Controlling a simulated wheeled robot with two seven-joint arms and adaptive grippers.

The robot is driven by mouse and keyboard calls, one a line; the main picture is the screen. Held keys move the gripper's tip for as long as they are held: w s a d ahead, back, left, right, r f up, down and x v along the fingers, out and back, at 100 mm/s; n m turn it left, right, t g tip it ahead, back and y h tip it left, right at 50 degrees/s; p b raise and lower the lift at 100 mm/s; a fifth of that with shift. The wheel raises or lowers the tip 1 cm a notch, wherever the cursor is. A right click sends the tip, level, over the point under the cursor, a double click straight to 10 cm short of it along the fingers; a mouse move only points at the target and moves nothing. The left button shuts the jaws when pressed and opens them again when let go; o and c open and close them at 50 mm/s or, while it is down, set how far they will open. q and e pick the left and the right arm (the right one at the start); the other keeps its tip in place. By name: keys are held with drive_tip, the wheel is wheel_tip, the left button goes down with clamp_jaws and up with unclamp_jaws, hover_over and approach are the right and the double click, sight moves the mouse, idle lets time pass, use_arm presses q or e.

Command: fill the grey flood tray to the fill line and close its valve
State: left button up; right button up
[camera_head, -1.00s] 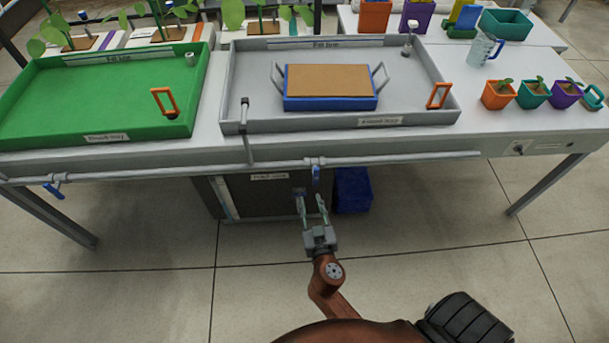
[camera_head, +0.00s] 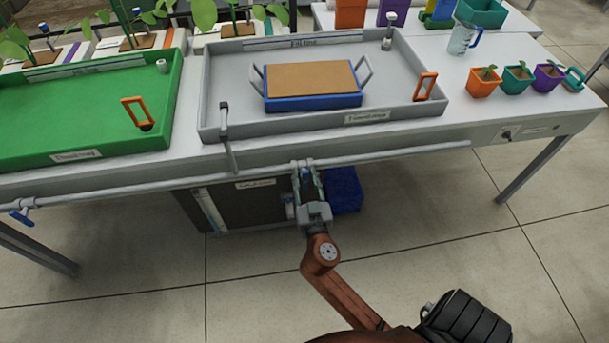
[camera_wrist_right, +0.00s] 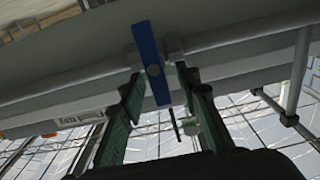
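The grey flood tray (camera_head: 390,82) stands on the bench with a fill-line strip (camera_head: 300,43) on its back wall. Its floor looks bare, with no water visible. A blue valve handle (camera_head: 306,174) sits on the pipe below the tray's front. In the right wrist view the blue handle (camera_wrist_right: 150,62) lies crosswise to the pipe. My right gripper (camera_head: 307,178) is at the handle; its green fingers (camera_wrist_right: 157,95) are apart, one either side of the handle's lower end. Contact cannot be told. My left gripper is not in view.
The green tray (camera_head: 90,100) stands left, with another blue valve handle (camera_head: 20,217) below. A dark tank (camera_head: 250,212) and blue box (camera_head: 343,190) are under the bench.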

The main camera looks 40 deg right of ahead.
drive_tip(key=shift+c, duration=0.2)
clamp_jaws()
drive_tip(key=shift+a+n, duration=0.1)
drive_tip(key=shift+n, duration=0.2)
drive_tip(key=shift+w, duration=0.1)
drive_tip(key=n, duration=0.3)
drive_tip(key=shift+w+a+p, duration=0.15)
drive_tip(key=shift+a+p, duration=0.1)
drive_tip(key=shift+p, duration=0.15)
drive_tip(key=n, duration=0.2)
drive_tip(key=shift+w+a+f+n, duration=0.1)
drive_tip(key=shift+a+f+n, duration=0.1)
drive_tip(key=shift+n, duration=0.2)
drive_tip(key=shift+n+p, duration=0.3)
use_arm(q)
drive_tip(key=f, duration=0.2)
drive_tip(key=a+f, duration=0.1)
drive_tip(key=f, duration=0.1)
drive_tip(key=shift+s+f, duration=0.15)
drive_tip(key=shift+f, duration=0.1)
use_arm(e)
drive_tip(key=shift+a, duration=0.1)
